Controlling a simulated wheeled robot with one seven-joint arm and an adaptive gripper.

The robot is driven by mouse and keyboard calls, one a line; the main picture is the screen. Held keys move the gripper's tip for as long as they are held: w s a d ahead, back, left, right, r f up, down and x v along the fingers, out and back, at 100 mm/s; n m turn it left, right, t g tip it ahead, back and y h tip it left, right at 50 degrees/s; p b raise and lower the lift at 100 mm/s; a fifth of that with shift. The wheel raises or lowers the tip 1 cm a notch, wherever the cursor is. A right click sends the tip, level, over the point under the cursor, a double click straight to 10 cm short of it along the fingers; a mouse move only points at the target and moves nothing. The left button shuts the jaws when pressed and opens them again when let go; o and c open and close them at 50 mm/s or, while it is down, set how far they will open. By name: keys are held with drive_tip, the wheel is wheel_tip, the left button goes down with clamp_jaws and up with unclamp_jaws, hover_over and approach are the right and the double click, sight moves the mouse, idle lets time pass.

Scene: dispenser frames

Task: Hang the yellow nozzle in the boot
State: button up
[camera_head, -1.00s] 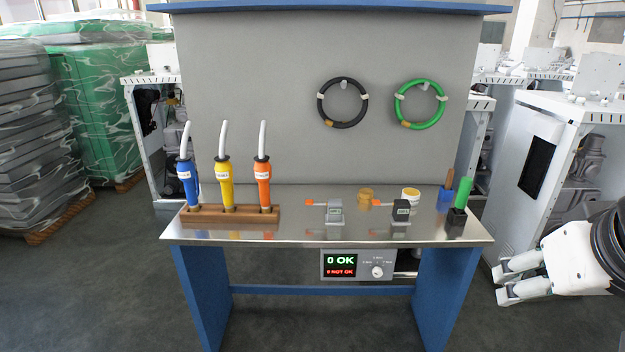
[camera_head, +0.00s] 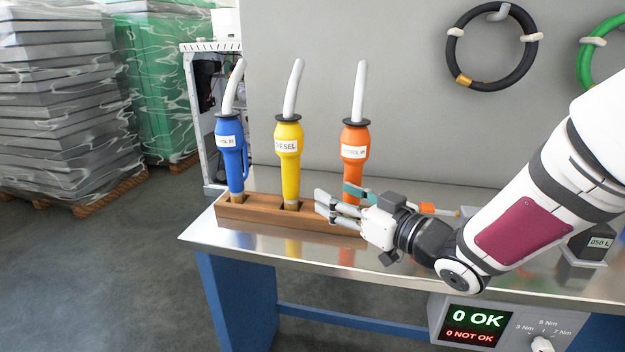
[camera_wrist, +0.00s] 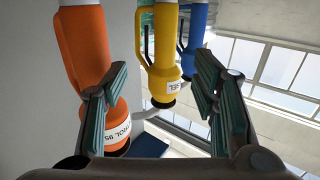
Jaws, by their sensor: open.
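The yellow nozzle (camera_head: 289,158), labelled DIESEL, stands upright in the middle of a brown wooden rack (camera_head: 235,209) on the bench. The blue nozzle (camera_head: 230,155) is left of it and the orange nozzle (camera_head: 354,148) is right of it. My gripper (camera_head: 326,205) is open and empty, low in front of the rack between the yellow and orange nozzles. In the wrist view the picture is upside down; the yellow nozzle (camera_wrist: 165,45) lies between the open fingers, farther off, with the orange nozzle (camera_wrist: 84,50) close by the left finger. I cannot make out a boot.
A black hose ring (camera_head: 492,45) and a green hose ring (camera_head: 590,58) hang on the grey back panel. A small device (camera_head: 590,245) labelled 050 L stands at the right of the bench. A counter box (camera_head: 490,322) hangs under the front edge. The bench left of the rack is clear.

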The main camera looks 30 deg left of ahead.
sight(296, 178)
drive_tip(key=x, duration=0.5)
drive_tip(key=s+b+x, duration=0.1)
drive_tip(key=x, duration=0.2)
drive_tip(key=shift+w+a+f, duration=0.15)
drive_tip(key=shift+a+f, duration=0.05)
drive_tip(key=shift+a, duration=0.3)
drive_tip(key=shift+b+x, duration=0.85)
drive_tip(key=shift+x, duration=2.1)
drive_tip(key=shift+w, duration=0.1)
clamp_jaws()
drive_tip(key=shift+r, duration=0.1)
